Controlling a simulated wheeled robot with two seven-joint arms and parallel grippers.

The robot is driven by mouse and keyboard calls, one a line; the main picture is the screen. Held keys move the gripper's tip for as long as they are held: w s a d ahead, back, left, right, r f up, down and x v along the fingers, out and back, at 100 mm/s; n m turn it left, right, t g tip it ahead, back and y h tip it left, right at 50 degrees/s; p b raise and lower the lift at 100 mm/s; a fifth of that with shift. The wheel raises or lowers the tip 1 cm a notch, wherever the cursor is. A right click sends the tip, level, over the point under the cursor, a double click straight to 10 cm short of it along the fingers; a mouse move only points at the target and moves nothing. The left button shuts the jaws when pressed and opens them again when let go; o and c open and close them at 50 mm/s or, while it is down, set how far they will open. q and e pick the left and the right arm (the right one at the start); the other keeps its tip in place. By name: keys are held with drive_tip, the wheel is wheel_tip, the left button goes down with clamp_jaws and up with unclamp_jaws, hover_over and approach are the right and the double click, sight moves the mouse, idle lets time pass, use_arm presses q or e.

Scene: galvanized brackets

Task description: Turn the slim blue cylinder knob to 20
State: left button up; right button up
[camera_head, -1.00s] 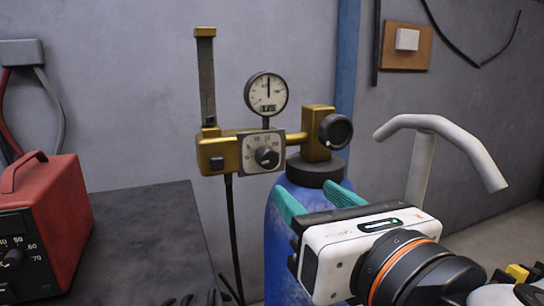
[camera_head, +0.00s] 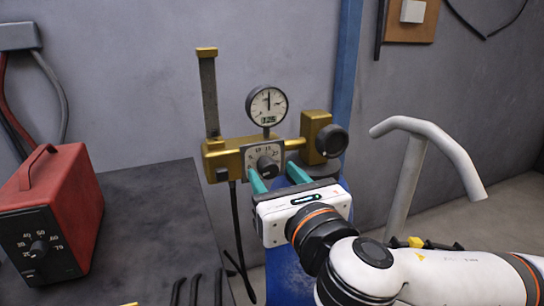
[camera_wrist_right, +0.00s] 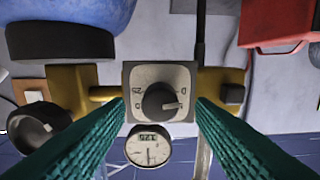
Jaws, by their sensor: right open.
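The dark round knob (camera_head: 268,167) sits on a square pale dial plate (camera_head: 250,158) on the brass regulator above the blue cylinder (camera_head: 285,280). Numbers including 10, 15 and 20 arc over the knob. In the right wrist view the knob (camera_wrist_right: 160,102) shows upside down, with a pale mark toward its right side. My right gripper (camera_head: 276,177) is open, its green fingers pointing at the dial. In the right wrist view the fingers (camera_wrist_right: 160,112) lie either side of the knob, apparently not touching it. My left gripper is out of view.
A round gauge (camera_head: 267,105) stands above the dial. A second black knob (camera_head: 332,140) is on the brass block to the right. A red box with its own dial (camera_head: 50,215) sits on the dark bench (camera_head: 150,220) at left. A pale curved handle (camera_head: 405,180) stands at right.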

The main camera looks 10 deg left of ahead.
drive_tip(key=shift+x, duration=0.95)
drive_tip(key=c, duration=1)
drive_tip(key=shift+o, duration=0.2)
